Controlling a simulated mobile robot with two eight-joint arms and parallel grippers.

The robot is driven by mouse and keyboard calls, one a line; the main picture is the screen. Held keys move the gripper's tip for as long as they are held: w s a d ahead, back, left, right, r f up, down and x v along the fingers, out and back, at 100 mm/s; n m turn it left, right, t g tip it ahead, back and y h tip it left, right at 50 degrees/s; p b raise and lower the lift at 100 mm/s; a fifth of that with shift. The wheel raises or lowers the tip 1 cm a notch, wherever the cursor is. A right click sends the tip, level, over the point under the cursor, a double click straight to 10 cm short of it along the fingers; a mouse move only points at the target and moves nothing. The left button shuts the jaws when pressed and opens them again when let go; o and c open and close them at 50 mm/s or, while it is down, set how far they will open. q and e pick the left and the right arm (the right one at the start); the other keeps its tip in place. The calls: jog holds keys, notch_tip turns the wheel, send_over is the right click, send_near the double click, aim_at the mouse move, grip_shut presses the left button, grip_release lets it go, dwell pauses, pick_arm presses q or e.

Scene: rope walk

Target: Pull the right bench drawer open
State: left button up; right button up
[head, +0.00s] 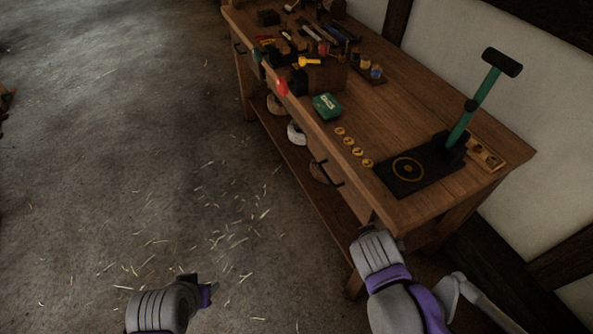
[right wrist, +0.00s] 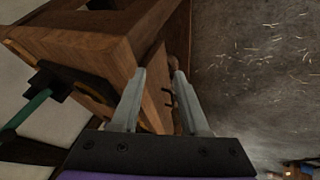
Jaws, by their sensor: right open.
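The wooden bench (head: 415,205) runs along the wall, and its right drawer has a dark bar handle (head: 328,174) on the front face. The drawer front looks flush with the bench, though its edges are hard to make out. In the right wrist view the handle (right wrist: 168,97) shows between the two grey fingers of my right gripper (right wrist: 161,72), ahead of them and apart. The right gripper is open and empty. In the head view it is by the bench's near corner, mostly hidden by its own wrist. My left gripper (head: 205,290) is low over the floor, away from the bench; its jaws are unclear.
A black plate (head: 405,190) with a green-handled upright tool (head: 475,105) stands on the bench's near end. Brass rings (head: 354,151), a green box (head: 327,106) and several tools lie farther along. Rope coils sit on the lower shelf. The straw-strewn floor (head: 150,150) to the left is clear.

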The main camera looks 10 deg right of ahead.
jog(key=w+a+f+n+t+h+b, duration=0.1)
jog(key=w+f+n+t+h+b, duration=0.4)
jog(key=w, duration=0.6)
jog(key=n+t+y+b, duration=0.2)
jog(key=n+t+b, duration=0.2)
jog(key=b, duration=0.3)
send_near(327, 175)
jog(key=x, duration=0.6)
jog(key=b+x, duration=0.1)
jog(key=x, duration=0.3)
jog(key=shift+f, duration=0.3)
grip_shut()
